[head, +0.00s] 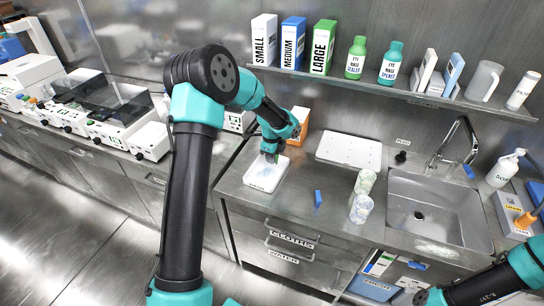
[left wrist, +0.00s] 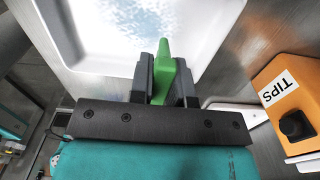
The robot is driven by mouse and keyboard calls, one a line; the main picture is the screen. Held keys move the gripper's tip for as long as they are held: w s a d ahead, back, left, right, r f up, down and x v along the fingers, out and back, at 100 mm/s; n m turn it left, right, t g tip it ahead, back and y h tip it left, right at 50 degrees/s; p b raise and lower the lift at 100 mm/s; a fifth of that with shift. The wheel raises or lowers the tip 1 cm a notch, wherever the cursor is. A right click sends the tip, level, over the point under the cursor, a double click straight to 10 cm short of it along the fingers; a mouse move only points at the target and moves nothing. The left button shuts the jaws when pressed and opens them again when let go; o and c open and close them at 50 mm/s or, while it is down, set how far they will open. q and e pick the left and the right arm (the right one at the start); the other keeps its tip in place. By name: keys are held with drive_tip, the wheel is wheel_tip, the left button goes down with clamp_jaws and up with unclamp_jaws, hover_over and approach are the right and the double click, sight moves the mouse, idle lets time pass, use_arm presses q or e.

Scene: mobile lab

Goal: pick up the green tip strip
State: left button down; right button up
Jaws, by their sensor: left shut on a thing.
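The green tip strip (left wrist: 164,72) is between the two dark fingers of my left gripper (left wrist: 163,85) in the left wrist view, its narrow end sticking out past them. The gripper is shut on it. In the head view my left gripper (head: 271,157) points down over the white tray (head: 258,184) on the counter; the strip cannot be made out there. In the left wrist view the tray (left wrist: 92,62) lies beyond the fingers, with a pale blue-white speckled area inside. Whether the strip touches the tray is unclear. My right gripper is not in view.
An orange TIPS box (head: 299,123) stands behind the gripper and shows at right in the left wrist view (left wrist: 287,97). A blue piece (head: 318,199) lies on the counter. Two speckled cups (head: 361,208), a white board (head: 349,150) and a sink (head: 436,212) are to the right.

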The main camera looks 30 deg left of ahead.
use_arm(q)
drive_tip(key=s+d, duration=0.2)
drive_tip(key=s, duration=0.2)
drive_tip(key=s+d+r, duration=0.1)
drive_tip(key=s+d, duration=0.2)
drive_tip(key=s, duration=0.1)
drive_tip(key=s+d, duration=0.2)
drive_tip(key=s, duration=0.2)
drive_tip(key=shift+d+r, duration=0.15)
